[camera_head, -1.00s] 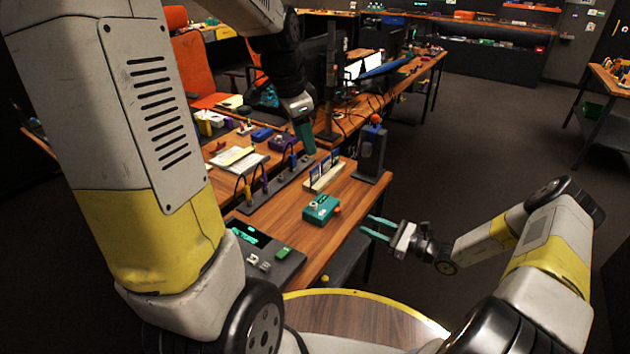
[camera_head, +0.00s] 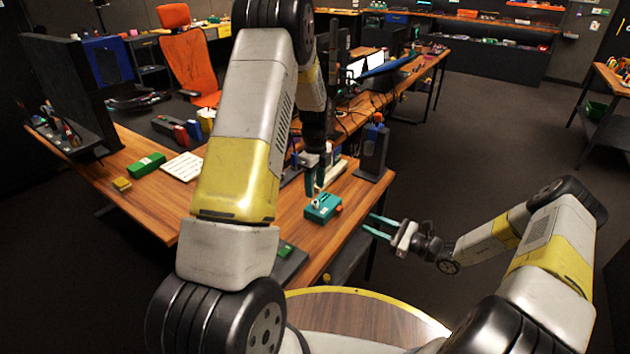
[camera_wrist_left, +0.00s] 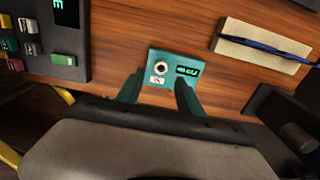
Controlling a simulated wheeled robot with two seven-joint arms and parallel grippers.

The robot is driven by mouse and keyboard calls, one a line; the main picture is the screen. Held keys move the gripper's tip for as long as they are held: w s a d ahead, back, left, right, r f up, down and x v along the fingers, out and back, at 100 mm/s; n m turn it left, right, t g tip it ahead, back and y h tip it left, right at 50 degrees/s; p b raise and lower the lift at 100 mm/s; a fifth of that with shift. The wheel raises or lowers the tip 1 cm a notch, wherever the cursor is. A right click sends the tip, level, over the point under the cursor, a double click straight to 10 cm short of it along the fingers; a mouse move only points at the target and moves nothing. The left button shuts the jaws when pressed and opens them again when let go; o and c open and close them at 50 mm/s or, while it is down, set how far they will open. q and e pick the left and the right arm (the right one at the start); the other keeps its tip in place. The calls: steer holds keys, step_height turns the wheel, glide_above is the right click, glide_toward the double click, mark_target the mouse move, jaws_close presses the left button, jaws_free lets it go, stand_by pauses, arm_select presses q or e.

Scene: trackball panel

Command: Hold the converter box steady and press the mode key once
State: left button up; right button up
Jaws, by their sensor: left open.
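The teal converter box (camera_head: 322,207) sits on the wooden desk near its right edge. The key's lettering is too small to read. My left gripper (camera_head: 314,190) is open and empty, pointing down just above and behind the box; its fingers (camera_wrist_left: 158,92) flank the box's near side in the wrist view. My right gripper (camera_head: 377,227) is open and empty, off the desk's right edge.
A dark stand (camera_head: 372,155) rises behind the box at the desk's edge. A pale block (camera_wrist_left: 264,45) with a blue cable lies beside it. A dark keypad panel (camera_wrist_left: 45,35) is on the other side. Bare wood (camera_head: 290,215) surrounds the box.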

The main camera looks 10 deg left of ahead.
mark_target(323, 206)
arm_select(q)
step_height(323, 206, down, 6)
steer(key=shift+f, duration=0.1)
stand_by(0.4)
jaws_close()
arm_select(e)
jaws_close()
stand_by(1.5)
